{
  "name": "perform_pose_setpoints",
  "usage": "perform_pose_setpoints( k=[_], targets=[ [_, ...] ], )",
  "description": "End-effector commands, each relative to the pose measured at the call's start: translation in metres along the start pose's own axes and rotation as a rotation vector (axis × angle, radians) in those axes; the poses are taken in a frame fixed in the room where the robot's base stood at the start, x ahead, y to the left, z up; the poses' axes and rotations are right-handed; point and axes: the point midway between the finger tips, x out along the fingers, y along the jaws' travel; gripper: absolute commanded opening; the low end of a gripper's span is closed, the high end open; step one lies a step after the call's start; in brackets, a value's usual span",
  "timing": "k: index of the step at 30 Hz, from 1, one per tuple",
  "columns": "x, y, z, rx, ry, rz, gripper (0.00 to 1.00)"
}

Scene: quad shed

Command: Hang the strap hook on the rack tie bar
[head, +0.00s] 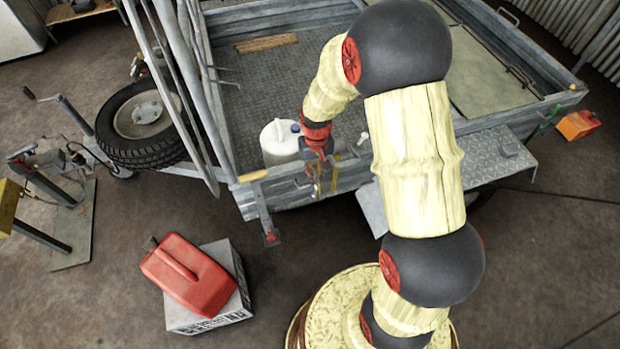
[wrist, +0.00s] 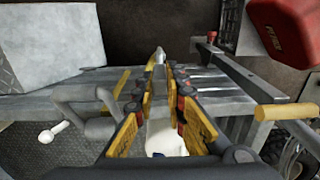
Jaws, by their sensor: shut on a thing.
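My gripper (head: 318,180) is over the trailer's near rail in the head view. In the wrist view my gripper (wrist: 161,82) has its yellow-padded fingers closed around a small grey metal piece, which looks like the strap hook (wrist: 158,57). Its tip points away past the fingertips; the rest is hidden between the pads. A yellow strip, perhaps the strap (wrist: 122,84), shows left of the fingers. A grey bar (wrist: 238,72) sticks out from the rail to the right, apart from the hook; it also shows in the head view (head: 263,207). I cannot tell whether it is the tie bar.
A white jug (head: 279,147) stands in the trailer bed beside my gripper. A red fuel can (head: 188,274) lies on a grey box (head: 232,262) at lower left. Upright rack tubes (head: 190,95) and a spare wheel (head: 141,122) are left. A silver plate (head: 492,157) juts out right.

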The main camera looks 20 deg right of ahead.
Motion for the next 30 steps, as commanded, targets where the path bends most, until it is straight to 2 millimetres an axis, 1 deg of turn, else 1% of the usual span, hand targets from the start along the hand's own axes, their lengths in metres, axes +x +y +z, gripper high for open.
perform_pose_setpoints(
  k=[1,4,6,9,16,19,21,24,30],
  targets=[
    [0.009,0.000,-0.013,0.000,0.001,0.000,0.00],
    [0.029,0.000,-0.025,0.000,-0.002,0.000,0.00],
    [0.038,0.001,-0.034,0.000,-0.001,0.000,0.00],
    [0.047,0.001,-0.042,0.000,0.000,0.000,0.00],
    [0.056,0.001,-0.051,0.000,0.000,0.000,0.00],
    [0.067,0.001,-0.059,0.000,0.000,0.000,0.00],
    [0.080,0.001,-0.057,0.000,-0.003,0.000,0.00],
    [0.090,0.001,-0.057,0.000,0.000,0.000,0.00],
    [0.088,0.001,-0.058,0.000,0.002,0.000,0.00]
  ],
)
